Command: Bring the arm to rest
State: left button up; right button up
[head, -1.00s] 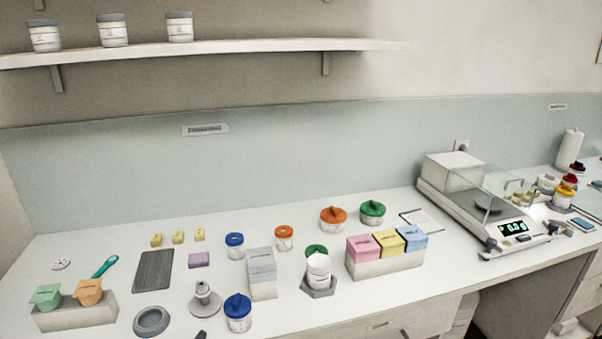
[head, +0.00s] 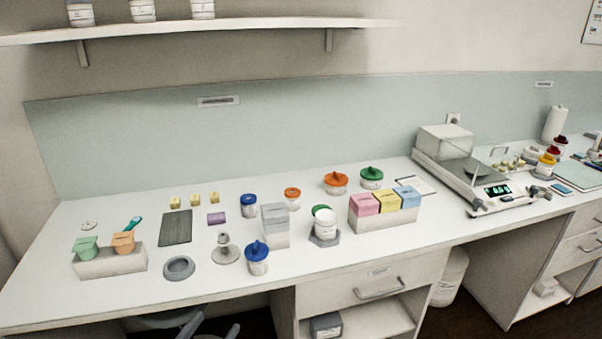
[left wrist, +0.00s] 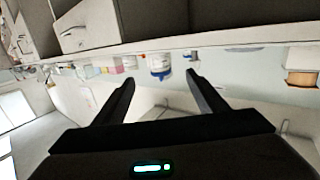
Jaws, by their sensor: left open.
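My left gripper (head: 212,329) shows only in part at the bottom edge of the head view, its two dark fingers apart. It is in front of the bench (head: 330,262), below its front edge, and clear of everything on top. In the left wrist view my left gripper (left wrist: 160,78) is open, with nothing between its fingers. That view looks upside down. A blue-lidded jar (left wrist: 160,66) shows beyond the fingertips, apart from them. The rest of my left arm is hidden, and my right gripper is not in view.
The blue-lidded jar (head: 257,263), a grey ring (head: 179,268) and a white box with cups (head: 110,264) stand near the bench's front edge. Drawers (head: 372,287) and an open shelf are below. A balance (head: 497,190) stands at right.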

pick_arm(q)
jog(key=s+a+f+n+g+y, duration=0.1)
jog(key=s+f+g, duration=0.1)
jog(key=f, duration=1)
jog(key=s+a+f+g+y, duration=0.1)
jog(key=a+f+g+y, duration=0.1)
jog(key=f, duration=0.9)
jog(key=s+a+f+g+y+b, duration=0.1)
jog(key=s+f+g, duration=0.1)
jog(key=s+f, duration=0.5)
jog(key=s+a+f+g, duration=0.15)
jog(key=s+f, duration=0.25)
jog(key=f, duration=0.7)
jog(key=s+f+g, duration=0.2)
jog(key=s+f, duration=0.4)
jog(key=s, duration=0.5)
jog(key=s+f+g+y, duration=0.1)
jog(key=s+f+g, duration=0.2)
jog(key=s+f, duration=0.4)
jog(key=s+f+g+b, duration=0.1)
jog(key=s+f+g, duration=0.2)
jog(key=s, duration=1.4)
notch_tip(320, 180, down, 4)
jog(key=shift+d, duration=0.15)
jog(key=shift+o, duration=0.4)
